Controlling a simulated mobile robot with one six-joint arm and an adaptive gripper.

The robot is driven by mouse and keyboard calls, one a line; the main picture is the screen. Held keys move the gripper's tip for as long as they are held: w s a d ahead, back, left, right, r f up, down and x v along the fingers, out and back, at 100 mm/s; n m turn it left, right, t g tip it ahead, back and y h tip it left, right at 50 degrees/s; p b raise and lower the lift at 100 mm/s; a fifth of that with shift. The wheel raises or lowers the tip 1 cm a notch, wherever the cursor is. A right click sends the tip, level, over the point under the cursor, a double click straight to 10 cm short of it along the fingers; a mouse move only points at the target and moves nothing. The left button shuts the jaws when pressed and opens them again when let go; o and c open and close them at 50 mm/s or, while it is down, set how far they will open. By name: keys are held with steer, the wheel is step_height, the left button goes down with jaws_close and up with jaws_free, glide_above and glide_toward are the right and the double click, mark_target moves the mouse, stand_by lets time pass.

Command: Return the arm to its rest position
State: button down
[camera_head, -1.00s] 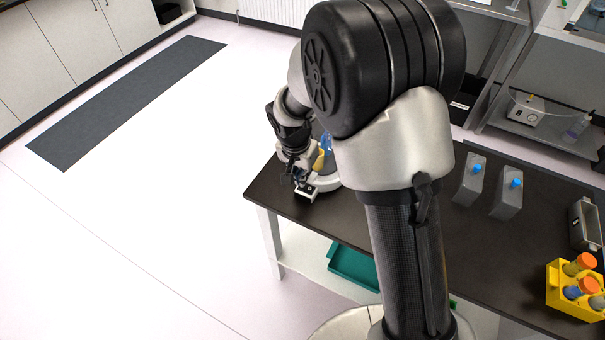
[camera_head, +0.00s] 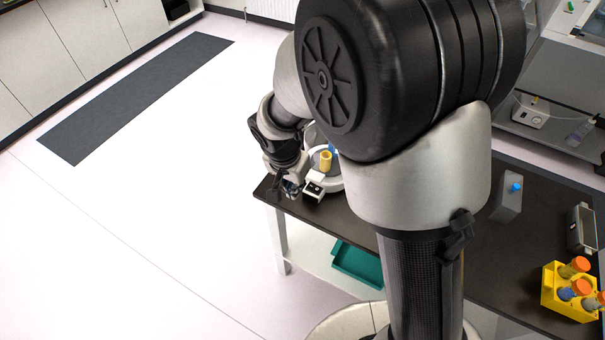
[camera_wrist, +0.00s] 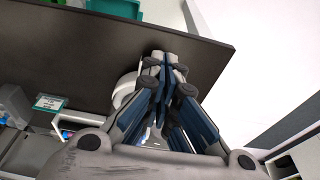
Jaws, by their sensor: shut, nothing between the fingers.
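My gripper (camera_head: 288,190) is at the far left corner of the dark table, beside a white round device, and its fingers are small in the head view. In the wrist view my gripper (camera_wrist: 166,62) has its fingertips together with nothing between them, in front of the dark tabletop. My arm is folded over the table, and its large black joint and silver link fill the middle of the head view.
The dark table (camera_head: 520,285) holds the white device (camera_head: 333,183) with a yellow part, a grey flask with blue cap (camera_head: 508,200), a grey open box (camera_head: 582,230) and a yellow rack (camera_head: 565,302) of capped tubes. A teal tray (camera_head: 357,266) lies below.

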steer(key=shift+s+a+r, duration=0.1)
steer(key=shift+s+a, duration=0.15)
steer(key=shift+s, duration=0.1)
steer(key=s+d+r+n+t, duration=0.1)
steer(key=s+d+r+n, duration=0.1)
steer(key=s+d+r, duration=0.55)
steer(key=s+d+r+n+t, duration=0.15)
steer(key=s+d+r, duration=0.3)
steer(key=r, duration=0.55)
steer(key=s+r+n+y, duration=0.1)
steer(key=s+r+n, duration=0.1)
steer(key=s, duration=0.6)
steer(key=shift+d+n, duration=0.35)
steer(key=shift+n, duration=0.3)
steer(key=c, duration=2.4)
jaws_free()
